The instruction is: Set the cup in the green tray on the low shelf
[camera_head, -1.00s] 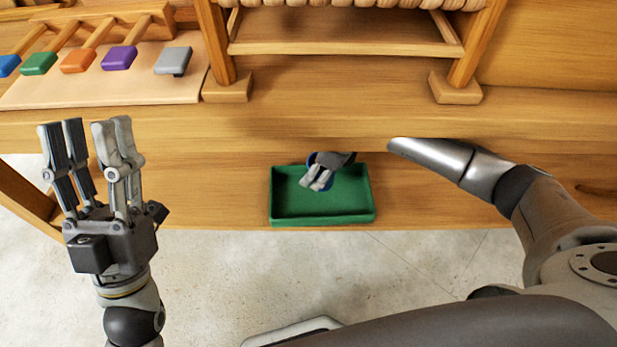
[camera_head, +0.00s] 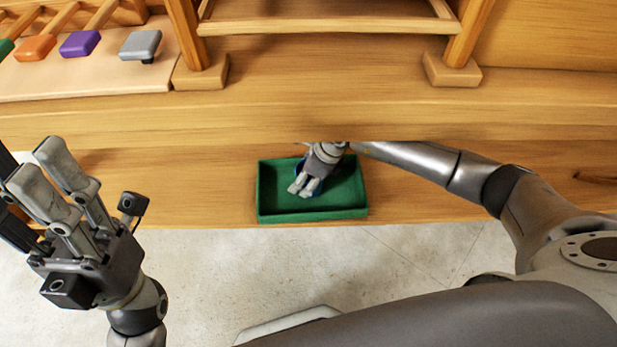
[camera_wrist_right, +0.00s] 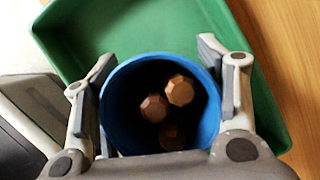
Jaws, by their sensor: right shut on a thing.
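The blue cup (camera_head: 299,166) is mostly hidden by my right gripper (camera_head: 306,187) in the head view. In the right wrist view the cup (camera_wrist_right: 150,58) stands between the two fingers of my right gripper (camera_wrist_right: 157,75), which is shut on it. The cup's mouth faces the camera, with brown wooden pieces inside. The green tray (camera_head: 312,214) lies on the low wooden shelf (camera_head: 430,200), and the cup is over or in its back part. I cannot tell whether the cup touches the tray floor. My left gripper (camera_head: 35,165) is open and empty at the left.
The upper bench board (camera_head: 400,115) overhangs the shelf just behind the tray. On it stand a wooden frame (camera_head: 330,27) and a board with purple (camera_head: 79,43) and grey (camera_head: 141,45) pieces. The shelf is clear right of the tray.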

